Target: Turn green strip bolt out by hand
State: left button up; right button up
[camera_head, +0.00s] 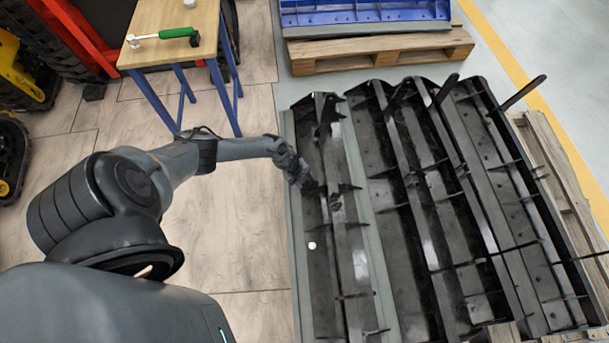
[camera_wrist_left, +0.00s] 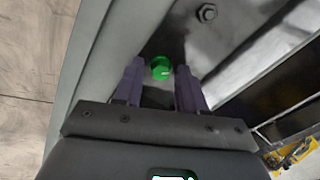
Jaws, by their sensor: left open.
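The green strip bolt (camera_wrist_left: 161,68) shows in the left wrist view as a round bright green head on a dark metal strip. My left gripper (camera_wrist_left: 158,72) is open, with one purple-grey finger on each side of the bolt head. A gap shows between the head and each finger. In the head view my left gripper (camera_head: 307,183) is over the left black carrier (camera_head: 355,265), near its upper half. The bolt cannot be made out in the head view. My right gripper is in neither view.
A plain hex bolt (camera_wrist_left: 207,12) sits farther along the strip. More black carriers (camera_head: 480,210) with upright ribs lie to the right on a wooden pallet (camera_head: 560,165). A wooden-topped table (camera_head: 185,52) with a green-handled tool (camera_head: 178,33) stands at upper left.

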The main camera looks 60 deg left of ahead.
pick_arm(q)
jog(key=m, duration=0.4)
jog(key=shift+a+f+b, duration=0.1)
jog(key=shift+a+b, duration=0.05)
jog(key=shift+b, duration=0.25)
jog(key=shift+m, duration=0.5)
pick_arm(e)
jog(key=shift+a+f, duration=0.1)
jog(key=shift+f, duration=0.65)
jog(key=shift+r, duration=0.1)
pick_arm(q)
grip_shut()
jog(key=shift+r, duration=0.2)
